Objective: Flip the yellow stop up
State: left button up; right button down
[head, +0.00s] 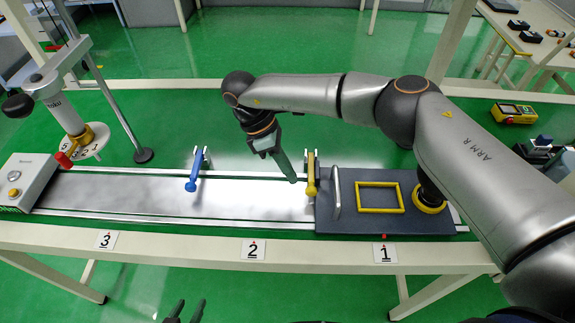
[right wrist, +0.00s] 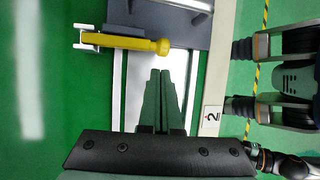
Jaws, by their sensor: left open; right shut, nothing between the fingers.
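The yellow stop (head: 311,178) lies across the track just left of the dark grey plate (head: 350,221), its rounded knob end toward the table's front edge. In the right wrist view the yellow stop (right wrist: 125,42) reaches from a pale bracket (right wrist: 86,38) over the track. My right gripper (head: 293,180) is shut and empty, just left of the stop and apart from it in the head view. In the right wrist view its fingertips (right wrist: 160,73) point toward the knob end. Any height gap is hard to tell. My left gripper (head: 185,311) is open and empty at the bottom edge.
A blue stop (head: 193,170) crosses the track further left. The plate bears a yellow frame (head: 379,197) and an upright pale handle (head: 334,191). A grey control box (head: 30,182) stands at the left end. The track (head: 120,192) between the stops is clear.

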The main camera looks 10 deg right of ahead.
aim_at(307, 202)
jog(key=shift+x, duration=3.2)
jog(key=shift+p, duration=0.3)
